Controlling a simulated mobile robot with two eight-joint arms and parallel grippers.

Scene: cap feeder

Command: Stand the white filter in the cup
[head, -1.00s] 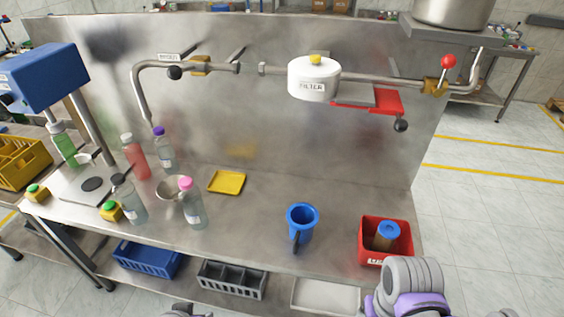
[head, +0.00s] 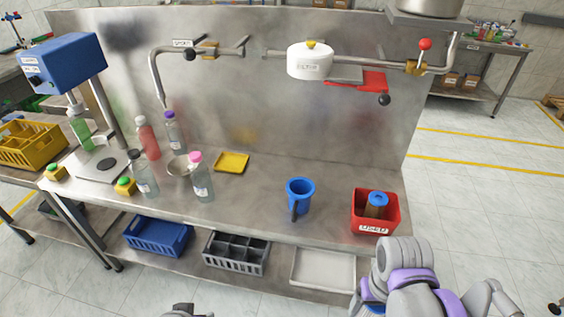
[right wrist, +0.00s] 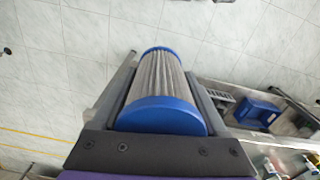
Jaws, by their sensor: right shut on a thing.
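My right gripper (right wrist: 165,70) is shut on the white filter (right wrist: 160,82), a pleated grey-white cylinder with blue end caps, held between its two fingers in the right wrist view. In the head view a blue edge (head: 375,308) of it shows beside my right wrist at the bottom; the rest is hidden. The blue cup (head: 300,188), funnel-topped with a dark handle at its front, stands upright on the steel bench, apart from the filter. Only a small grey part of my left arm (head: 188,310) shows at the bottom edge; its jaws cannot be made out.
A red bin (head: 375,226) with a brown, blue-capped filter (head: 376,205) stands right of the cup. A yellow tray (head: 232,162) and several bottles are farther left. A white housing (head: 309,62) hangs on the pipe above. The bench between tray and cup is clear.

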